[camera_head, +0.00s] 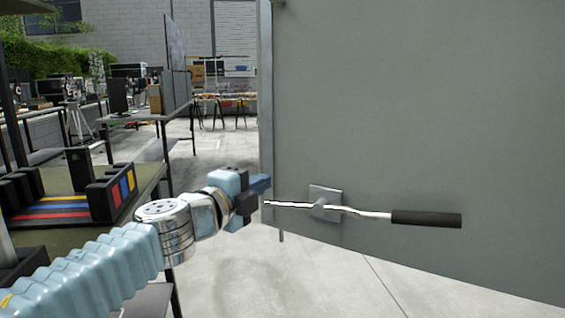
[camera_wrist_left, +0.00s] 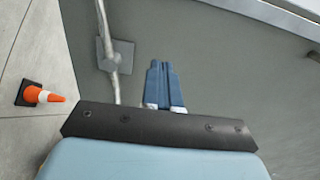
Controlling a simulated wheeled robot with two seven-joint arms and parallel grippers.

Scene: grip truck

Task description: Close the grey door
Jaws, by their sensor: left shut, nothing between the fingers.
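The grey door (camera_head: 420,110) is a large flat panel that fills the right half of the head view. Its free vertical edge is near the middle of that view, and the door stands open. A metal handle with a black grip (camera_head: 426,219) sits on a square plate low on the door. My left gripper (camera_head: 262,184) is shut and empty at the door's free edge, left of the handle. In the left wrist view the shut blue fingers (camera_wrist_left: 164,85) lie in front of the grey door panel (camera_wrist_left: 215,50), beside the handle plate (camera_wrist_left: 118,54). Contact cannot be told. My right gripper is not in view.
A table (camera_head: 75,235) with a black holder of coloured strips stands at the left, close to my left arm. An orange cone (camera_wrist_left: 38,95) stands on the floor in the left wrist view. Concrete floor (camera_head: 240,270) below the door is clear.

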